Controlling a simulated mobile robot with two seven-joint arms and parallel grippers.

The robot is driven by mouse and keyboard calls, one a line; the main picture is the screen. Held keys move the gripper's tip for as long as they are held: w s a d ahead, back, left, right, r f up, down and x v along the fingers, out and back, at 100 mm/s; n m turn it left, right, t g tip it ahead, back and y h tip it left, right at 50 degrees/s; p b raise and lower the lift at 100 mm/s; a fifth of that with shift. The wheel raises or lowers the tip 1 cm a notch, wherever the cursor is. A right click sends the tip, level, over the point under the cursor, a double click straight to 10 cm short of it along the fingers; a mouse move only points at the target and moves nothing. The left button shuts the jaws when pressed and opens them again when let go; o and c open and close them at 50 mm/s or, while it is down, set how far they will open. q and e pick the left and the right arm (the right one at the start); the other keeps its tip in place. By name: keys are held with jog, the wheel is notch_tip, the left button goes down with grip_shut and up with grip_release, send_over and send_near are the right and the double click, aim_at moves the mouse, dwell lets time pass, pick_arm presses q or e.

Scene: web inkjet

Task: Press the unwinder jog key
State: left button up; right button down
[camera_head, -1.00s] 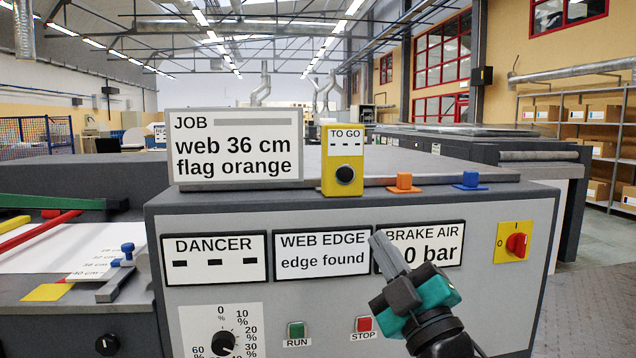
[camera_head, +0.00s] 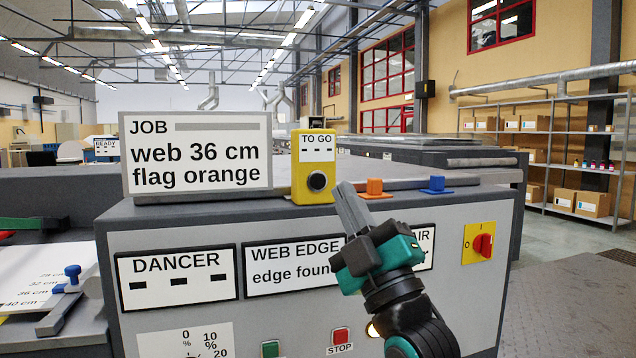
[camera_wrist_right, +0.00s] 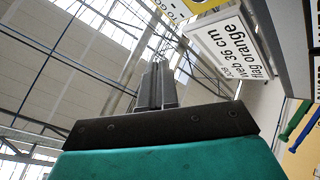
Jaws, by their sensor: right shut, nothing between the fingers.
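My right gripper (camera_head: 348,192) is shut and empty. In the head view its fingertips point up and left, just right of and below a yellow box (camera_head: 300,172) labelled TO GO, which has a round black button (camera_head: 317,181). I cannot tell whether they are close to it in depth. In the wrist view the shut fingers (camera_wrist_right: 157,72) point up, with no contact visible. A green RUN key (camera_head: 270,349) and a red STOP key (camera_head: 341,335) sit low on the front panel. No key with a readable jog label shows. My left gripper is not in view.
A JOB sign (camera_head: 196,152) stands left of the yellow box. An orange block (camera_head: 375,187) and a blue block (camera_head: 437,184) sit on the top rail. A red rotary switch (camera_head: 483,245) is at the panel's right. My right arm covers part of the brake air display (camera_head: 427,240).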

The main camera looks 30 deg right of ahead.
aim_at(318, 181)
jog(key=w, duration=0.2)
jog(key=w+d, duration=0.1)
jog(key=w, duration=0.2)
jog(key=w+d, duration=0.1)
jog(key=w, duration=0.2)
jog(key=shift+w+b, duration=0.1)
jog(key=shift+b, duration=0.2)
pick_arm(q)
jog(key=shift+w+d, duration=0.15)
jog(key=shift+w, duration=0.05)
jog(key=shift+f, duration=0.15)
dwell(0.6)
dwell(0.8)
pick_arm(e)
jog(key=shift+w, duration=0.4)
